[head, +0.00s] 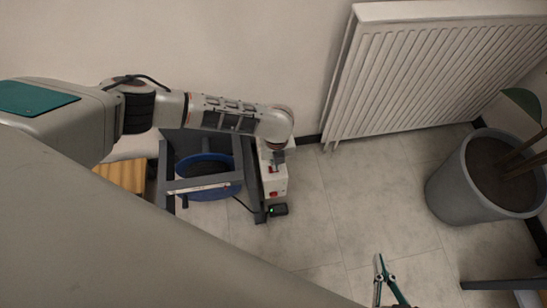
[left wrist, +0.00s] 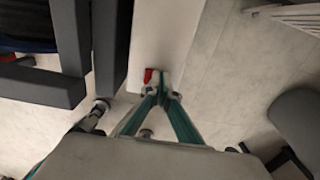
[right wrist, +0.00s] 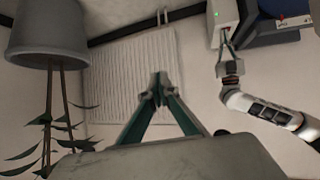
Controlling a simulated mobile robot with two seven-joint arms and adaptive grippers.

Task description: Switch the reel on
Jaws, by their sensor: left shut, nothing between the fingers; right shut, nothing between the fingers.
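The reel (head: 207,190) is blue and sits inside a dark grey frame. Beside the frame is a white box (head: 279,184) with red parts on its top and front. In the left wrist view a red switch (left wrist: 148,76) shows at the end of the white box (left wrist: 163,30). My left gripper (left wrist: 162,92) is shut and empty, its tips close beside the red switch; I cannot tell whether they touch. The right wrist view also shows my left gripper at the white box (right wrist: 223,14). My right gripper (right wrist: 159,90) is shut and empty, away from the box.
A white radiator (head: 430,75) is on the wall. A grey plant pot (head: 460,190) stands at the right. The tiled floor between is clear.

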